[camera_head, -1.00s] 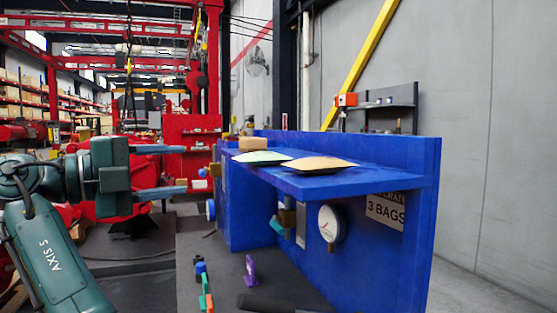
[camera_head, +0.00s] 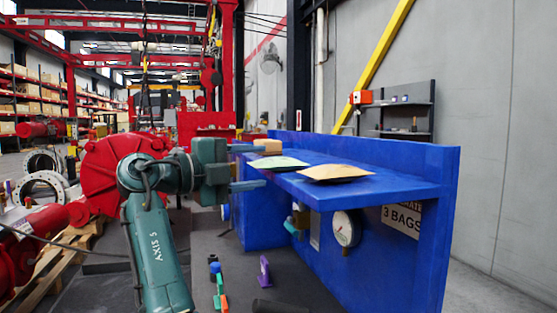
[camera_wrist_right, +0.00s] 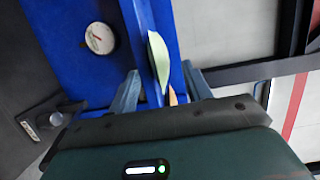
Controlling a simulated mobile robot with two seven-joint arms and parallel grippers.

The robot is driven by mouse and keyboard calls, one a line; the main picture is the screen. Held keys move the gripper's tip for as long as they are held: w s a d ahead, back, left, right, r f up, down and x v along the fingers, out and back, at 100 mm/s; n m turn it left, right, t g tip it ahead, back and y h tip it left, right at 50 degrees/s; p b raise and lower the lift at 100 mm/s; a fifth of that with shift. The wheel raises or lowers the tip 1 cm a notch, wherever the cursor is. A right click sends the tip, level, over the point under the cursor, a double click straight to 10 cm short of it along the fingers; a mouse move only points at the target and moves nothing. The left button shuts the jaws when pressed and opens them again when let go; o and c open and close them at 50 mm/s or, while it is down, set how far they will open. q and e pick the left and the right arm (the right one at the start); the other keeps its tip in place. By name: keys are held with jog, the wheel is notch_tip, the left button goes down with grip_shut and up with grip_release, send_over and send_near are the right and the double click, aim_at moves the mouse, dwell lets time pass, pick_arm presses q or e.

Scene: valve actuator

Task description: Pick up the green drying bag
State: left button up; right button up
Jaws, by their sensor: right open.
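The green drying bag (camera_head: 279,163) is a flat, pale green bag on the blue shelf (camera_head: 385,187). In the right wrist view, the green bag (camera_wrist_right: 158,62) shows nearly edge-on, between the two fingers in the picture. My right gripper (camera_head: 264,166) is open at the shelf's left edge, one finger above shelf level and one below. The right gripper's fingers also frame the bag in the wrist view (camera_wrist_right: 160,70). I cannot tell whether they touch it. My left gripper is not in view.
A tan bag (camera_head: 337,173) lies just right of the green one. A small tan block (camera_head: 267,146) is behind them. A blue back wall (camera_head: 400,160) rises behind the shelf. A round gauge (camera_head: 345,229) and a "3 BAGS" sign (camera_head: 402,217) are below it.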

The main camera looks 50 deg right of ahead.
jog(key=shift+s+d, duration=0.1)
jog(key=shift+d, duration=0.3)
jog(key=shift+c, duration=0.2)
grip_shut()
